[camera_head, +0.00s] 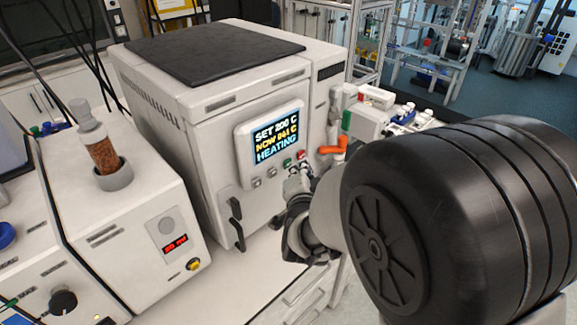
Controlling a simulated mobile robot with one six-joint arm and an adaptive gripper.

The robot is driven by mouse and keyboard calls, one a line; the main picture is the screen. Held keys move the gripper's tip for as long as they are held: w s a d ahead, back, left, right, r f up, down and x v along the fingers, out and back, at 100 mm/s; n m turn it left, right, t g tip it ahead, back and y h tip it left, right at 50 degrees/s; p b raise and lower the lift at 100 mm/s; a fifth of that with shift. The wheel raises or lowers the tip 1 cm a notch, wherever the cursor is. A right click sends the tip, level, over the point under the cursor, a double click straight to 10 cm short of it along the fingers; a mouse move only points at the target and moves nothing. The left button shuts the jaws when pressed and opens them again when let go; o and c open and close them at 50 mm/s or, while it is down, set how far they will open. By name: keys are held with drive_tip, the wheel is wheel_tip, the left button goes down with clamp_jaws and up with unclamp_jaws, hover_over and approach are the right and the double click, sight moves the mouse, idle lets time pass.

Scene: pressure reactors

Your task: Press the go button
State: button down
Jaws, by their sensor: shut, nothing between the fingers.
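The white oven-like reactor unit (170,95) stands on the bench with a control panel (243,150) on its front. The panel's screen (277,134) reads "SET 200 C", "NOW 041 C" and "HEATING". Below the screen are two grey buttons (264,178), a green button (287,162) and a red button (301,154). No label for "go" is legible. My gripper (294,172) is shut and empty, its tips just below the green and red buttons. I cannot tell whether the tips touch the panel.
A dark door handle (236,222) sits below the panel. Orange valve handles (335,149) stick out at the right of the unit, close to my arm. A white device with a red readout (175,244) and a filled glass column (103,153) stands at the left.

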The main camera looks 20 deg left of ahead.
drive_tip(key=shift+d, duration=0.15)
drive_tip(key=shift+d, duration=0.1)
drive_tip(key=shift+s+d+b, duration=0.35)
drive_tip(key=shift+d+b, duration=0.05)
drive_tip(key=shift+d, duration=0.35)
drive_tip(key=shift+s+d+b, duration=0.3)
drive_tip(key=shift+d+b, duration=0.1)
drive_tip(key=shift+d, duration=0.35)
drive_tip(key=shift+s+d+b, duration=0.35)
drive_tip(key=shift+d+b, duration=0.05)
drive_tip(key=shift+d, duration=0.35)
